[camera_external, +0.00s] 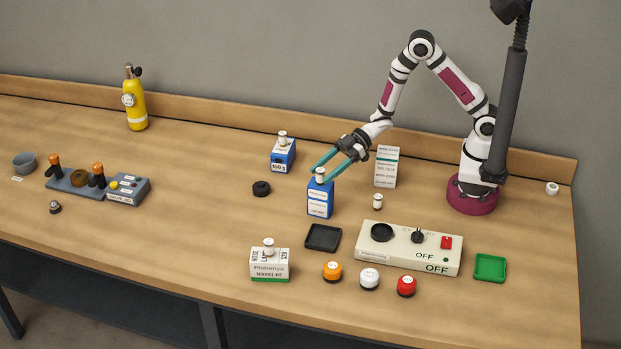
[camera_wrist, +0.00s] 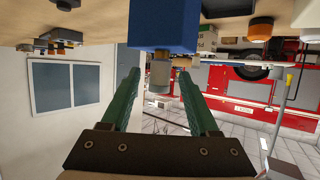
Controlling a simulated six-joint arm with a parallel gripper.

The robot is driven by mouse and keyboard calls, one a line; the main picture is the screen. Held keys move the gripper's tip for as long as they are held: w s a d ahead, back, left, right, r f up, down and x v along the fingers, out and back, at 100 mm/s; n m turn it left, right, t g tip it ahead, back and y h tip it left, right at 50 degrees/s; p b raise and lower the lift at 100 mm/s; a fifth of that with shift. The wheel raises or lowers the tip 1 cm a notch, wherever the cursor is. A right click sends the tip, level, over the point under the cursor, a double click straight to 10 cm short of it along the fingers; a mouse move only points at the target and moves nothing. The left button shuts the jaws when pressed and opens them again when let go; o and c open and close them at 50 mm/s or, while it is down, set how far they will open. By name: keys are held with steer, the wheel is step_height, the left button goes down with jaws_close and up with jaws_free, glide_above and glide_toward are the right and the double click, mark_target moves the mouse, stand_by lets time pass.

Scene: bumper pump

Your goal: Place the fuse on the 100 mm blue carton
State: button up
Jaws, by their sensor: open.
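A small white-and-grey fuse (camera_external: 320,174) stands upright on top of a tall blue carton (camera_external: 319,200) with a white label; its print is too small to read. My gripper (camera_external: 315,172) is open, with its teal fingers at the height of the fuse. In the wrist view, which is upside down, the fuse (camera_wrist: 160,74) shows between the two green fingers (camera_wrist: 157,76), with a gap on each side. The blue carton (camera_wrist: 163,28) lies beyond it at the top of that view.
Similar small cylinders stand on a 650 g blue box (camera_external: 283,156), on a white service-kit carton (camera_external: 270,264) and on the table (camera_external: 377,201). A white carton (camera_external: 386,168) stands right. A black tray (camera_external: 323,237) and a switch panel (camera_external: 395,254) lie in front.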

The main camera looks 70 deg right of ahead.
steer(key=s+d+r+m+h, duration=0.3)
steer(key=d+h, duration=0.1)
steer(key=d, duration=0.4)
steer(key=s+d+r+m+h, duration=0.2)
steer(key=s+d+m+h, duration=0.15)
steer(key=d, duration=0.45)
steer(key=s+d+r+m+h, duration=0.2)
steer(key=d+r+m+h, duration=0.1)
steer(key=d+h, duration=0.3)
steer(key=s+a+r+m+g+y, duration=0.1)
steer(key=s+a+m+g+y, duration=0.1)
steer(key=s, duration=0.9)
steer(key=s+a+r+m+g+y, duration=0.1)
steer(key=s+a+m+g, duration=0.3)
steer(key=s, duration=0.7)
steer(key=shift+s+a+g+y, duration=0.15)
steer(key=shift+a+g+y, duration=0.65)
steer(key=shift+g, duration=0.3)
